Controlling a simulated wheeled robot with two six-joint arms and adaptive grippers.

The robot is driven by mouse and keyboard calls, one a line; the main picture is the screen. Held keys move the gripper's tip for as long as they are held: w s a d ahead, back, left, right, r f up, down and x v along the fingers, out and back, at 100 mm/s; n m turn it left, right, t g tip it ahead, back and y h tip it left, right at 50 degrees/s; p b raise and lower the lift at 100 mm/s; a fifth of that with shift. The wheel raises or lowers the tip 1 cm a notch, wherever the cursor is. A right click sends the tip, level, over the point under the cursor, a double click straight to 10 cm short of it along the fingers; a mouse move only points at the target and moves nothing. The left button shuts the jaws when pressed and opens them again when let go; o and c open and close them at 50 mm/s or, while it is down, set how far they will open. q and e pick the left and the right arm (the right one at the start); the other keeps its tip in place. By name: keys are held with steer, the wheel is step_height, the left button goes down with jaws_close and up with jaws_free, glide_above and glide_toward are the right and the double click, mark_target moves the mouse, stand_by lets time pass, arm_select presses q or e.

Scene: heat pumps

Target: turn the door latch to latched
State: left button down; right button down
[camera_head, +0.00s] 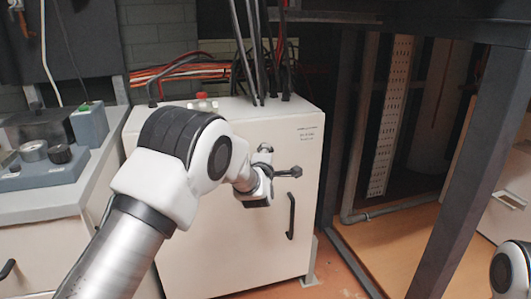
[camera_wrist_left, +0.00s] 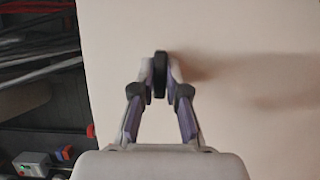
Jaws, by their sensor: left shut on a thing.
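The white cabinet door (camera_head: 235,245) faces me, and its dark door latch (camera_head: 291,172) sticks out sideways to the right, about level in the head view. My left gripper (camera_head: 269,173) is at the latch, in front of the door's upper right part. In the left wrist view, the two fingers of the gripper (camera_wrist_left: 160,82) close on the black latch (camera_wrist_left: 160,66) from both sides. The gripper and wrist hide part of the latch in the head view. My right gripper is out of view.
A black vertical door handle (camera_head: 291,215) is below the latch. Cables (camera_head: 255,50) rise from the cabinet top, beside a red button (camera_head: 201,95). A counter with grey devices (camera_head: 45,165) stands left. A dark post (camera_head: 470,160) stands right.

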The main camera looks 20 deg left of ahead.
arm_select(q)
steer(key=m+g+y+p, duration=0.1)
steer(key=m+g+p, duration=0.1)
steer(key=m+p, duration=0.2)
steer(key=m+g+y+p, duration=0.1)
steer(key=m+p, duration=0.3)
steer(key=p, duration=0.6)
steer(key=m+g+y+p, duration=0.1)
steer(key=m+g+p, duration=0.2)
steer(key=m+p, duration=0.2)
steer(key=shift+w+d+r+y+p, duration=0.1)
steer(key=shift+d+r+y+p, duration=0.15)
steer(key=shift+p, duration=1.2)
steer(key=shift+m, duration=0.3)
steer(key=c, duration=1.2)
jaws_free()
